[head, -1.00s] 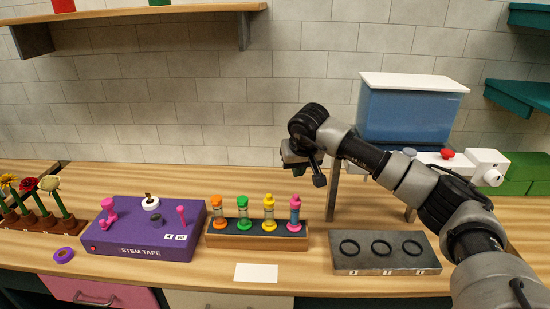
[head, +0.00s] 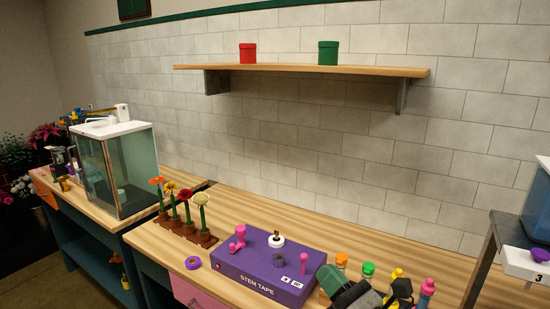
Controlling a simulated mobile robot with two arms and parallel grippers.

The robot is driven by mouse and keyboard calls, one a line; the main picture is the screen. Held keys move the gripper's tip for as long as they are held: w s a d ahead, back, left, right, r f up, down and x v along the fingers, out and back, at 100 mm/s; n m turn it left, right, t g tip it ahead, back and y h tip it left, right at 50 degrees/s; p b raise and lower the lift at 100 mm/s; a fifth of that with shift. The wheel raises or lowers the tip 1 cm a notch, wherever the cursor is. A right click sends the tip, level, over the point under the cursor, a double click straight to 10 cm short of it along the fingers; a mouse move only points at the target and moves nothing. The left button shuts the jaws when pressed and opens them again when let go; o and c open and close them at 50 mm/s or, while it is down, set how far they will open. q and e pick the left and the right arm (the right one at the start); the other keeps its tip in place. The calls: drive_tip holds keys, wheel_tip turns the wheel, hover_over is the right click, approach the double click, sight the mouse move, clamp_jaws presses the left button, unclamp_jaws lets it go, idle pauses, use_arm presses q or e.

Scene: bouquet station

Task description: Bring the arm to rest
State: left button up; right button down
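My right gripper (head: 345,288) shows at the bottom of the head view, in front of the row of coloured bottles. Only its dark upper part is in the picture, and I cannot tell whether its fingers are open or shut. The rest of the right arm is cut off by the lower edge. My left gripper is not in view.
The purple stem tape box (head: 262,272) stands left of my gripper, with a purple tape ring (head: 193,262) beside it. The orange-capped bottle (head: 341,260) and its neighbours are partly hidden by my gripper. Potted flowers (head: 188,215) and a glass tank (head: 118,170) stand farther left.

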drive_tip(key=s+d+f+m+g+h, duration=0.2)
drive_tip(key=s+d+f+m+h, duration=0.4)
drive_tip(key=m, duration=0.8)
drive_tip(key=s+d+f+m+g+h, duration=0.15)
drive_tip(key=d+f+m+h, duration=0.35)
drive_tip(key=f+m+h, duration=0.65)
drive_tip(key=s+f+m+g+y, duration=0.1)
drive_tip(key=s+f+m+g, duration=0.1)
drive_tip(key=s+m+g, duration=0.35)
drive_tip(key=s+f+m+g+y, duration=0.2)
drive_tip(key=s+m, duration=0.1)
drive_tip(key=s, duration=0.5)
drive_tip(key=s+f+m+g+y, duration=0.1)
drive_tip(key=s+f+m+g, duration=0.25)
drive_tip(key=s, duration=0.25)
wheel_tip(320, 180, down, 25)
drive_tip(key=b, duration=0.2)
drive_tip(key=s+d+f+g+b, duration=0.1)
drive_tip(key=s+d+f+g, duration=0.1)
drive_tip(key=s+f, duration=1.5)
drive_tip(key=shift+d+f, duration=0.2)
drive_tip(key=shift+f, duration=0.65)
